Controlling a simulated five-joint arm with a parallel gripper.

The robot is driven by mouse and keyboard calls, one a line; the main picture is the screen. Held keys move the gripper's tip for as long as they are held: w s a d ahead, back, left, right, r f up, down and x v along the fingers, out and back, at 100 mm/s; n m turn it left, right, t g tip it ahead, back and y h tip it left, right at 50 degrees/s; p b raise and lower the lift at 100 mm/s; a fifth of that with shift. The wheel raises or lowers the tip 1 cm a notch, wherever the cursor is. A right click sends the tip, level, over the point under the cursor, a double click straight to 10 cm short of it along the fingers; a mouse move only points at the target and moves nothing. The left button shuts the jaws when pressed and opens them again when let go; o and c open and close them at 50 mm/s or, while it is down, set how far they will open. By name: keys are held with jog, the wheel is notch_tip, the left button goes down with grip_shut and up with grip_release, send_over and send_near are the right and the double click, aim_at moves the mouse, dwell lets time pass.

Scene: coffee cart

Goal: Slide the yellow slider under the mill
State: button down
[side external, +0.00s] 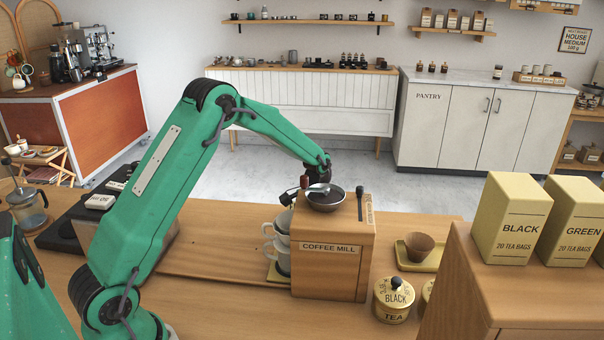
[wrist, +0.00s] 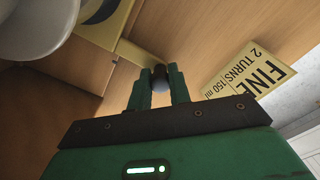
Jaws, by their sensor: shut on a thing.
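In the wrist view the slider (wrist: 97,25) has a flat plate with a narrow yellow bar running to a dark round knob (wrist: 159,76). My gripper (wrist: 160,85) is shut on this knob, with a green finger on either side. In the side view my gripper's fingers are hidden behind the mill and its top bowl. A white cup (wrist: 35,25) shows close to the plate in the wrist view.
A card reading FINE (wrist: 247,78) is right of my fingers in the wrist view. A tea tin (side external: 394,300) and a yellow tray (side external: 430,264) stand right of the mill. Boxes on a wooden block (side external: 520,290) fill the right. A bare board (side external: 225,266) lies left.

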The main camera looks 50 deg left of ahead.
jog(key=c, duration=1.3)
grip_release()
jog(key=shift+s+a, duration=0.1)
jog(key=shift+s+a, duration=0.6)
jog(key=shift+a, duration=0.05)
jog(key=s+a, duration=0.3)
jog(key=s, duration=0.1)
jog(key=shift+a, duration=0.4)
jog(key=s+d+r, duration=0.1)
jog(key=s+r, duration=0.1)
jog(key=r, duration=1.2)
jog(key=s+r, duration=0.1)
jog(key=r, duration=1.3)
jog(key=shift+s+d+r+t, duration=0.35)
jog(key=shift+s+t, duration=0.05)
